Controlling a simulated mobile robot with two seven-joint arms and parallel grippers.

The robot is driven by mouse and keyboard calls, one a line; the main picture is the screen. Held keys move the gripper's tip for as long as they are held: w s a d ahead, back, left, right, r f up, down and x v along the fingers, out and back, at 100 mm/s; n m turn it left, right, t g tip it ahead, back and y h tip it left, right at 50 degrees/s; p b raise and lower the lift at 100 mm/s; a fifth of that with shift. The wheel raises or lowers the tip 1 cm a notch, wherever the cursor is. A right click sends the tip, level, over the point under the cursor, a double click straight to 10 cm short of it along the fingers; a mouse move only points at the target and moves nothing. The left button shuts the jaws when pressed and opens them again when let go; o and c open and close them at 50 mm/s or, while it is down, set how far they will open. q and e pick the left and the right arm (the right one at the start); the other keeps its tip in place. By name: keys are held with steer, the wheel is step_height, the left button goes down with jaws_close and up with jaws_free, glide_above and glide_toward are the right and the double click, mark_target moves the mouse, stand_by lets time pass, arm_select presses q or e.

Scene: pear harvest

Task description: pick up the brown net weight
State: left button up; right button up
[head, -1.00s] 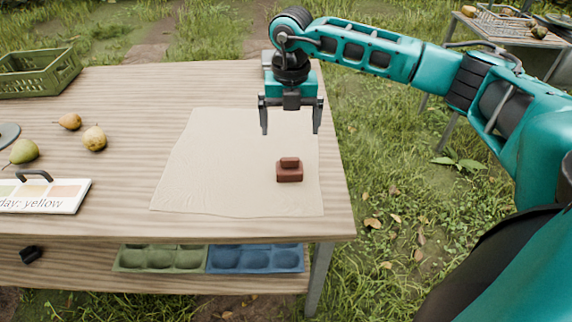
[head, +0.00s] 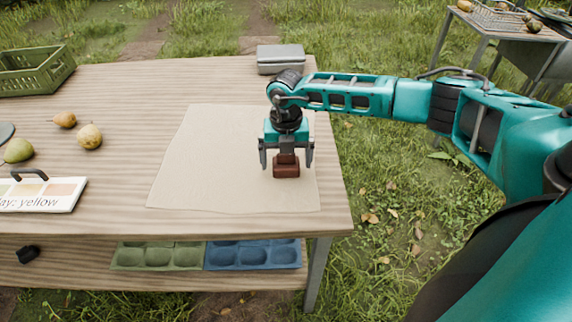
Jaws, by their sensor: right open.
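The brown net weight (head: 286,170) is a small reddish-brown block with a narrower raised top. It rests on the beige cloth (head: 205,165) near the right side of the table. My right gripper (head: 286,168) is open, with one finger to the left and one to the right of the weight's upper part. Gaps show between the fingers and the weight. The gripper body hides part of the weight's top. My left gripper is not in view.
A grey metal box (head: 280,60) stands at the table's back right edge. A green crate (head: 35,72), pears (head: 90,136) and a colour card (head: 40,193) are on the left. Green (head: 157,256) and blue (head: 252,254) trays sit on the lower shelf. The cloth is otherwise clear.

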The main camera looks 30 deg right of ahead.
steer(key=c, duration=1.4)
